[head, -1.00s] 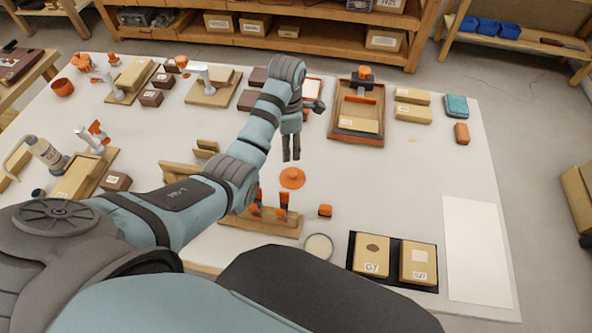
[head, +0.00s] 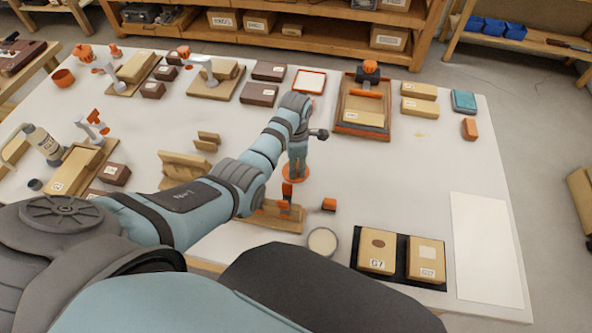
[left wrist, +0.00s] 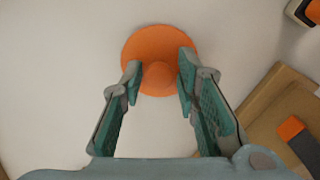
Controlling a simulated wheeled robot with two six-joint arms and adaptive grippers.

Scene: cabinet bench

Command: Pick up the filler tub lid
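The filler tub lid, an orange disc with a round knob (left wrist: 158,40), lies flat on the white bench top. In the head view the lid (head: 295,177) is partly hidden by my left gripper (head: 297,168), which points down over it. In the left wrist view my left gripper (left wrist: 159,76) is open, with one finger on each side of the knob and a gap between. I cannot tell whether the fingertips touch the lid. A round tub with a pale inside (head: 322,241) stands uncovered nearer me. My right gripper is not in view.
A wooden stand with orange-topped clips (head: 275,217) is just in front of the lid. A dark tray with two labelled boxes (head: 400,278) stands front right.

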